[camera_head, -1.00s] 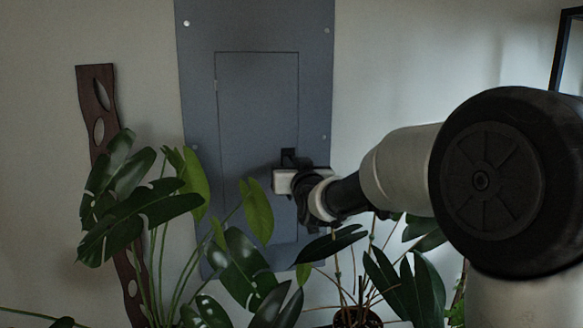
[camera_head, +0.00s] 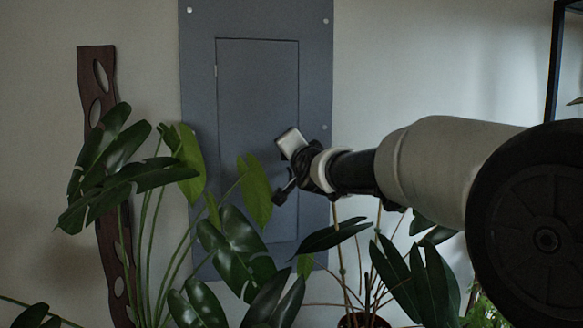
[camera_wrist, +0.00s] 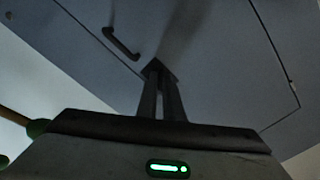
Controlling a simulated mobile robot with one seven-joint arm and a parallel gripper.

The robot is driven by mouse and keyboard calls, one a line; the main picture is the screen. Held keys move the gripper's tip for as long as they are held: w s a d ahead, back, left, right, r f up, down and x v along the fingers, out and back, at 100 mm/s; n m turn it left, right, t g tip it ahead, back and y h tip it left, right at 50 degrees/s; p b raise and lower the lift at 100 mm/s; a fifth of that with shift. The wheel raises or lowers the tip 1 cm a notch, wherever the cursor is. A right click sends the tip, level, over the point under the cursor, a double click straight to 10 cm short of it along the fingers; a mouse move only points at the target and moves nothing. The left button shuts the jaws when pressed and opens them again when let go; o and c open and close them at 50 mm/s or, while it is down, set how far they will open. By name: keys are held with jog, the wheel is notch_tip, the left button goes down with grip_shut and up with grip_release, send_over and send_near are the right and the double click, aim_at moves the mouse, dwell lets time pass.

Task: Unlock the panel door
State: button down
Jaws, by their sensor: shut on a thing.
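The grey panel door (camera_head: 257,100) is shut flush in its grey wall panel. My gripper (camera_head: 291,145) is at the door's right side, its white body tilted; its fingertips are hidden in the head view. In the wrist view my gripper (camera_wrist: 161,80) has its dark fingers close together on a small dark lock knob (camera_wrist: 159,66). The knob lies close to the door's edge, and its far side is partly covered by the fingers.
A broad-leaved plant (camera_head: 135,180) stands in front of the panel's lower left. Another potted plant (camera_head: 405,280) sits below my arm. A dark wooden strip (camera_head: 97,80) is on the wall at left. The upper door front is clear.

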jog(key=shift+m+b, duration=2.15)
jog(key=shift+m, duration=1.45)
jog(key=shift+r, duration=0.1)
jog(key=c, duration=1.9)
grip_release()
jog(key=b+v, duration=0.5)
jog(key=v, duration=1.2)
jog(key=shift+s, duration=0.2)
